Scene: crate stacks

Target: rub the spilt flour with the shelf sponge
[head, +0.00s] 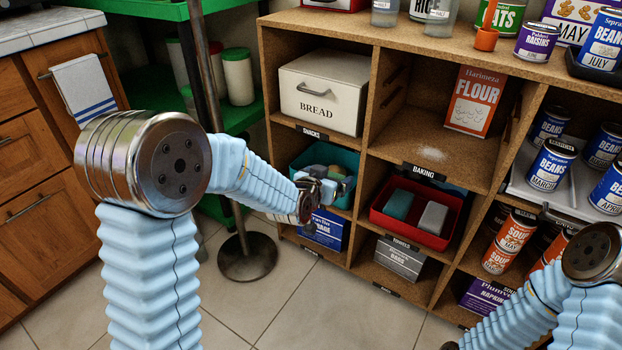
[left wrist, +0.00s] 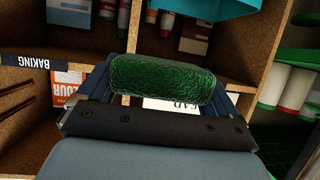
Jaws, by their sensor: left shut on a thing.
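My left gripper (head: 325,187) is in front of the snacks compartment, shut on a rough green sponge-like roll. In the left wrist view this green sponge (left wrist: 160,80) lies across between the fingers; in the head view the gripper mostly hides it. The spilt flour (head: 432,153) is a faint pale patch on the baking shelf, up and right of the gripper and apart from it. The orange flour box (head: 475,101) stands upright behind that patch. My right arm enters at the lower right; its gripper is not visible.
A red bin (head: 398,226) below the baking shelf holds a teal block (head: 398,204) and a grey block (head: 432,217). A teal bin (head: 341,158) is behind my left gripper. The bread box (head: 321,92) stands above it. Shelf dividers and edges separate the compartments.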

